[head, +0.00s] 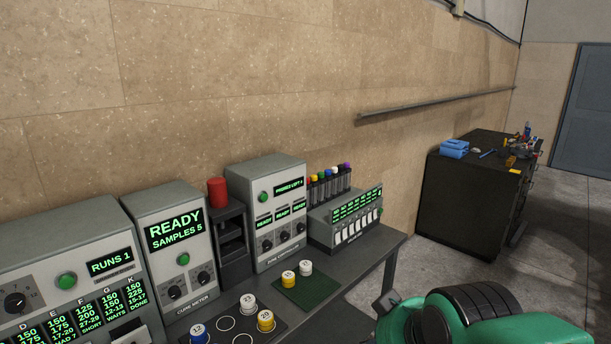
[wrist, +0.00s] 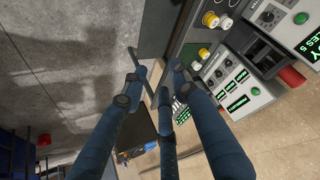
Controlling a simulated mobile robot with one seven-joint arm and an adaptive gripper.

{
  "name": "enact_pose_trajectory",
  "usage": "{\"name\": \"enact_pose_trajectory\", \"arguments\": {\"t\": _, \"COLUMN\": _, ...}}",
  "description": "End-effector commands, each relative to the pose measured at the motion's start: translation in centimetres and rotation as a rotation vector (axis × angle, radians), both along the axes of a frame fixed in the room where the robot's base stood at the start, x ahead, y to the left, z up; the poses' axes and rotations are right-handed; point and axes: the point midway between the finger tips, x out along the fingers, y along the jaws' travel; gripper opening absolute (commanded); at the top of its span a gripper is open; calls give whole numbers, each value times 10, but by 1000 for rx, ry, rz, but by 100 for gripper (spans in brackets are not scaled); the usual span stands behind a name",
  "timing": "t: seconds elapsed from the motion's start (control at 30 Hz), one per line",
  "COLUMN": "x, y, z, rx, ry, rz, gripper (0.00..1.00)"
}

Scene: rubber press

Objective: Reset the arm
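My gripper (wrist: 155,78) shows in the wrist view with its long blue and dark fingers stretched away from the camera. The fingertips are apart and I see nothing held between them. Past the fingers lie the floor and the dark edge of the bench. In the head view, a green and black part of my arm (head: 480,314) is at the lower right, in front of the bench's right end. The fingers cannot be made out clearly there.
The bench (head: 378,250) carries a cure meter (head: 178,243), a zone control box (head: 268,212), a red cylinder (head: 217,191), a rack of colored vials (head: 329,187) and several capped pots (head: 265,320). A dark cabinet (head: 462,202) stands back right. Floor between them is clear.

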Motion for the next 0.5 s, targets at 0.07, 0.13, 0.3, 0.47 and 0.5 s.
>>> {"name": "enact_pose_trajectory", "arguments": {"t": 0.07, "x": -23, "y": -24, "z": 7, "rx": -13, "ry": 24, "rz": -46, "gripper": 28}}
{"name": "enact_pose_trajectory", "arguments": {"t": 0.13, "x": -42, "y": -41, "z": 11, "rx": -22, "ry": 48, "rz": -81, "gripper": 28}}
{"name": "enact_pose_trajectory", "arguments": {"t": 0.3, "x": -78, "y": -66, "z": 14, "rx": -38, "ry": 95, "rz": -144, "gripper": 28}}
{"name": "enact_pose_trajectory", "arguments": {"t": 0.47, "x": -93, "y": -75, "z": 15, "rx": -44, "ry": 115, "rz": -167, "gripper": 28}}
{"name": "enact_pose_trajectory", "arguments": {"t": 0.5, "x": -94, "y": -76, "z": 15, "rx": -45, "ry": 117, "rz": -168, "gripper": 28}}
